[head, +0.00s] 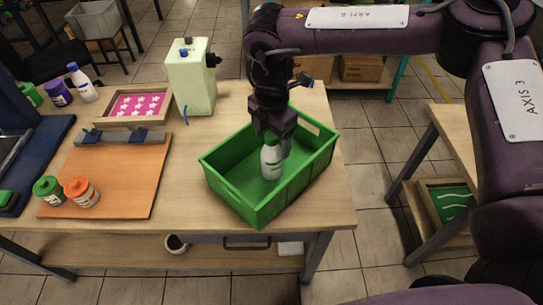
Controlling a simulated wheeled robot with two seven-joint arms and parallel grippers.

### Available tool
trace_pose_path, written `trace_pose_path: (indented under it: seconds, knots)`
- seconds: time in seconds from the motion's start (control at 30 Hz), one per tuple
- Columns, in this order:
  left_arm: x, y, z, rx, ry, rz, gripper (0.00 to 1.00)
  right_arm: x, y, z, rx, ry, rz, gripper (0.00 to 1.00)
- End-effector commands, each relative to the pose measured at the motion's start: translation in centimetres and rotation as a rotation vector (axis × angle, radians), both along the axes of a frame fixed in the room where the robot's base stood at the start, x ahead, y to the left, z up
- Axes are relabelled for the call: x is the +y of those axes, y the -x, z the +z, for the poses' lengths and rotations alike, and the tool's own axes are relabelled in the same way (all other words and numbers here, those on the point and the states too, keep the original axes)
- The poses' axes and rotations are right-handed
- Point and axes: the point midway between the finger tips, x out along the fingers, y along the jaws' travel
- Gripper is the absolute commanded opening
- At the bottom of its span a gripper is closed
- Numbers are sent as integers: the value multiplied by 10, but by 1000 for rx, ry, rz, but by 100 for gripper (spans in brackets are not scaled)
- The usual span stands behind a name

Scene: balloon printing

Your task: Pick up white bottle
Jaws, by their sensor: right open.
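A white bottle (270,160) stands upright inside a green crate (250,208) on the wooden table. My right gripper (276,142) points down into the crate at the top of this bottle. Its jaws are open and cover the bottle's upper part; I cannot tell whether they touch it. Another white bottle with a blue cap (83,84) stands at the table's far left. My left gripper is not in view.
The crate walls surround the gripper. A pale green tank (192,82) stands behind it. A pink star-pattern frame (135,105), an orange board (115,170), and green (48,190) and orange (82,192) jars lie left. The table strip left of the crate is clear.

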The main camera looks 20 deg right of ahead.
Motion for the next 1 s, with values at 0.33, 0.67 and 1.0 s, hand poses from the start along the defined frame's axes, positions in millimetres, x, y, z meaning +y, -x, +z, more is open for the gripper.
trace_pose_path:
  seconds: [0.33,0.67,1.0]
  knots:
    - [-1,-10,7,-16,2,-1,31,0,1,-29,0,1,-1,74]
    - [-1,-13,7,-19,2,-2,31,0,1,-28,0,0,-1,48]
    - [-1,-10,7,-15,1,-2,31,0,0,-27,-1,0,-2,6]
